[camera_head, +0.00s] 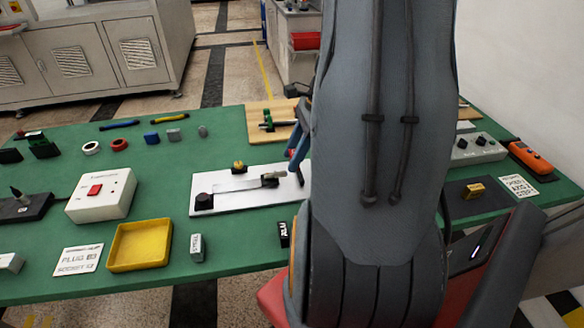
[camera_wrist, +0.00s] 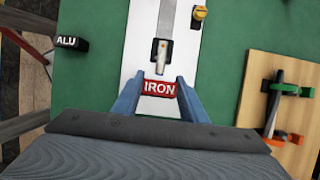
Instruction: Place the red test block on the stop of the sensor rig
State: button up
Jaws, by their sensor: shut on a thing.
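The red test block (camera_wrist: 159,88), labelled IRON, sits between the two blue fingers of my gripper (camera_wrist: 158,84) in the wrist view. The fingers are shut on it. The sensor rig (camera_head: 228,190) is a white plate with a metal rail, a dark block at its left end and a sensor-like piece at its right. In the wrist view the block is over the rig's white plate (camera_wrist: 145,60), just short of the pale cylindrical piece (camera_wrist: 162,58) in line with the rail. I cannot tell whether the block touches the plate. My arm hides part of the head view.
A black ALU block (camera_head: 284,234) and a grey block (camera_head: 196,247) lie in front of the rig. A yellow tray (camera_head: 164,245) and a white switch box (camera_head: 101,194) stand left. A wooden board (camera_wrist: 277,95) with a green-handled clamp lies beside the rig.

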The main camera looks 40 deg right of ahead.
aim_at(293, 180)
jog(key=shift+f, duration=2.5)
jog(key=shift+f, duration=0.15)
jog(key=o, duration=1.3)
jog(key=v, duration=1.2)
jog(key=shift+s+a+f+n+g+h+b, duration=0.25)
jog(key=shift+a+n+h, duration=0.4)
jog(key=shift+a+n, duration=3.7)
jog(key=shift+w+a+f+n+g+h+b, duration=0.15)
jog(key=shift+a+f+n+h, duration=0.4)
jog(key=shift+a+n, duration=3.85)
jog(key=shift+s+a+f+n+g+h+b, duration=0.2)
jog(key=shift+a+n+h, duration=0.5)
jog(key=shift+a+n, duration=3.65)
